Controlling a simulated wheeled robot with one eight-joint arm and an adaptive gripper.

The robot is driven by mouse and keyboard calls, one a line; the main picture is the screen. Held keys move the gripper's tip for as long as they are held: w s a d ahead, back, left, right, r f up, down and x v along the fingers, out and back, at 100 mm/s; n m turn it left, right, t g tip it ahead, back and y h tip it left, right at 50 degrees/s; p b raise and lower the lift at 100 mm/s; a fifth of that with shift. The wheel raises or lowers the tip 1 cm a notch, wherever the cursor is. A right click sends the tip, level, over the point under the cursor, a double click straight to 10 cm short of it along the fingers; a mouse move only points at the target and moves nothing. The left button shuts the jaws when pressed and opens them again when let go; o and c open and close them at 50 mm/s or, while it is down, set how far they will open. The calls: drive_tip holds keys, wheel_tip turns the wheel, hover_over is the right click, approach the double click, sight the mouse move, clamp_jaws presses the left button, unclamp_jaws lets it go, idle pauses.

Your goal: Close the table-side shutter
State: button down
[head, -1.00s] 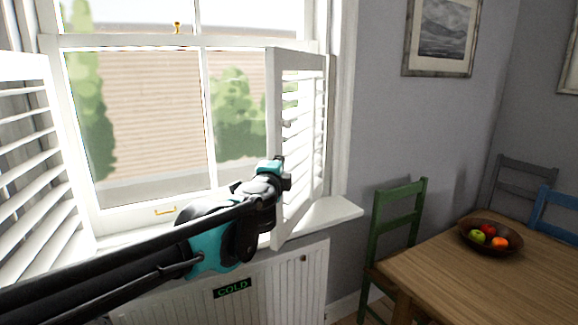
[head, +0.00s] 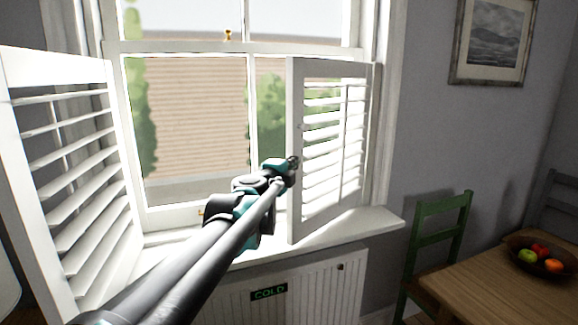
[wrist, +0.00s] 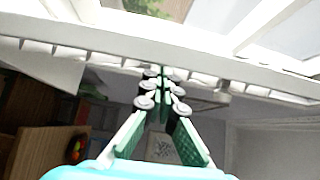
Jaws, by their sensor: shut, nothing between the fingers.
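The table-side shutter (head: 335,140) is the right-hand white louvred panel in the head view. It stands partly open, angled out from the window's right side. My gripper (head: 294,163) is shut and empty, at the shutter's free left edge. From the head view I cannot tell whether it touches the panel. In the wrist view my gripper's fingertips (wrist: 161,88) are together just below a long white edge with slat ends, which appears to be the shutter (wrist: 60,47).
The left shutter (head: 70,170) stands open. Below the sill (head: 350,232) is a white radiator (head: 325,290) with a COLD sign (head: 269,292). A green chair (head: 436,245) and a wooden table (head: 490,290) with a fruit bowl (head: 541,268) are at right.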

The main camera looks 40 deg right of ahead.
drive_tip(key=w+d+m+g, duration=0.1)
drive_tip(key=w+g, duration=0.1)
drive_tip(key=w, duration=0.9)
drive_tip(key=w+d+r+m+g+h, duration=0.1)
drive_tip(key=w+d+m+g, duration=0.1)
drive_tip(key=w, duration=0.9)
drive_tip(key=shift+w+d, duration=0.25)
drive_tip(key=shift+d, duration=0.05)
drive_tip(key=shift+w, duration=0.1)
drive_tip(key=s+a+g, duration=0.1)
drive_tip(key=s+a, duration=0.2)
drive_tip(key=a, duration=0.9)
drive_tip(key=shift+s+f+m, duration=0.3)
drive_tip(key=shift+f, duration=0.15)
drive_tip(key=shift+a, duration=0.1)
